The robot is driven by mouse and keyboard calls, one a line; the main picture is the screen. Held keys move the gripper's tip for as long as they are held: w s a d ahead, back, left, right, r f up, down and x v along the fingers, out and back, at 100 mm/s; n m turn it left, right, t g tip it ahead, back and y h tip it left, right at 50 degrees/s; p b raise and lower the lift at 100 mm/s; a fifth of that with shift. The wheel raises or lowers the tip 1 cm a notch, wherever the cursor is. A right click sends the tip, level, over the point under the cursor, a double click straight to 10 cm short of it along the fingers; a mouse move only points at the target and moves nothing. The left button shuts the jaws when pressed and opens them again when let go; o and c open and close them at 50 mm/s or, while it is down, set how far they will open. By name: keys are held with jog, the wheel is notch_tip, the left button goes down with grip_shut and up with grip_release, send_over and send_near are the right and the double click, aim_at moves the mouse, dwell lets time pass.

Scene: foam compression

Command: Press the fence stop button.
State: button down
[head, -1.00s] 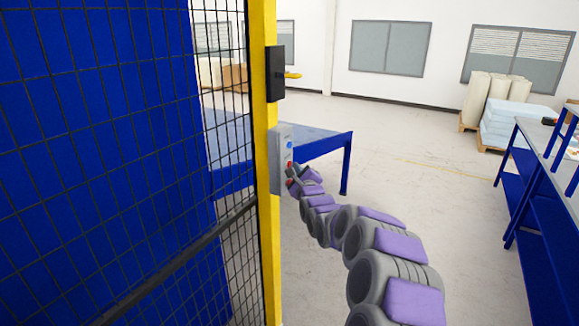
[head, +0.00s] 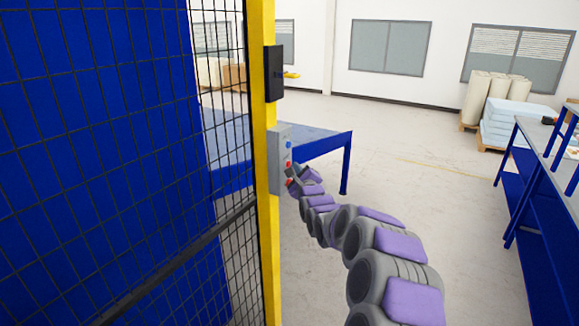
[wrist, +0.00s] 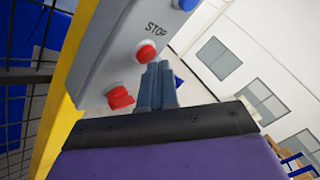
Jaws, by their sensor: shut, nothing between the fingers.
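The control box (head: 280,160) is a grey panel fixed to the yellow fence post (head: 264,220). In the wrist view the box (wrist: 112,62) carries a round red button (wrist: 146,53) under the word STOP. A larger red knob (wrist: 120,97) sits below it and a blue button (wrist: 186,4) above. My gripper (wrist: 158,68) is shut and empty. Its fingertips are just beside the STOP button in the picture; I cannot tell whether they touch it. In the head view my gripper (head: 291,172) is at the front of the box, partly hidden by my arm.
A black mesh fence (head: 110,150) with a blue panel behind it fills the left. A black latch box (head: 274,73) sits higher on the post. A blue table (head: 325,138) stands behind, and a blue workbench (head: 540,165) at the right. The floor between is clear.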

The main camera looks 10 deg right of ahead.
jog(key=shift+w+a+r, duration=0.1)
dwell(0.6)
jog(key=shift+w+a+r+p, duration=0.1)
jog(key=shift+a+p, duration=0.1)
jog(key=shift+p, duration=0.25)
jog(key=shift+d, duration=0.1)
jog(key=shift+s+d, duration=0.15)
jog(key=shift+s, duration=0.15)
